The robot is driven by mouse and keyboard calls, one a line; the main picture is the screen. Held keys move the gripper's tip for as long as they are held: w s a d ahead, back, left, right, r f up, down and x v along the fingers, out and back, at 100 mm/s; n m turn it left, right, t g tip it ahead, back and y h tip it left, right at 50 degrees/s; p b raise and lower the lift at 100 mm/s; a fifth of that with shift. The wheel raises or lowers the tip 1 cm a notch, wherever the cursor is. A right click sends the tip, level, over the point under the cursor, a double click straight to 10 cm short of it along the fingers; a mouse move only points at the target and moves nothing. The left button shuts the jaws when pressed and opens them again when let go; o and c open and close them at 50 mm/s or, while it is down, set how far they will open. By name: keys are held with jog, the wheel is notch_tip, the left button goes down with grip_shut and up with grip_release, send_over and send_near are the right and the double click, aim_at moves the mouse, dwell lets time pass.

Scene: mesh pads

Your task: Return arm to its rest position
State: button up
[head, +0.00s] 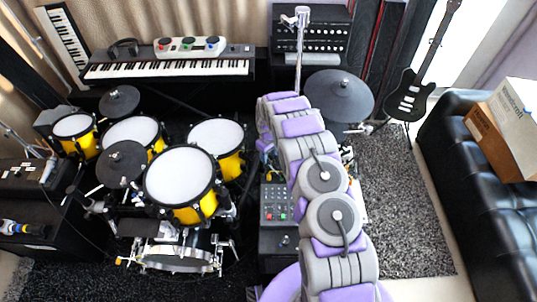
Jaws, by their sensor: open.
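My arm reaches up from the bottom of the head view, stretched out over the dark rug. Its far end bends down beside the drum kit. My gripper (265,146) is small and partly hidden by the arm there, at the right of the rear drum. It is open, and I see nothing held in it.
A drum kit with yellow drums (180,185) stands left of the arm. A black cymbal pad (338,96) and a mixer (275,203) are close to it. A keyboard (165,68) is behind. A black sofa (470,190) is at right; the rug (405,215) between is clear.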

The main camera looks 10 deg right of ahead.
jog(key=s+d+r+m, duration=0.1)
jog(key=s+r, duration=0.5)
jog(key=r, duration=0.4)
jog(key=s+r+m, duration=0.1)
jog(key=s+r, duration=0.4)
jog(key=r, duration=0.5)
jog(key=s+d+r+m, duration=0.1)
jog(key=s+r, duration=0.5)
jog(key=r, duration=0.4)
jog(key=s+r+m, duration=0.1)
jog(key=s+r, duration=0.2)
jog(key=s, duration=0.7)
jog(key=s+a+r+m+g, duration=0.1)
jog(key=s+r, duration=0.2)
jog(key=s, duration=0.8)
jog(key=s+r+m, duration=0.1)
jog(key=s+r, duration=0.3)
jog(key=s, duration=0.7)
jog(key=shift+a+g, duration=0.4)
jog(key=shift+s+d+r+m, duration=0.1)
jog(key=shift+s+m, duration=0.05)
jog(key=shift+m, duration=0.15)
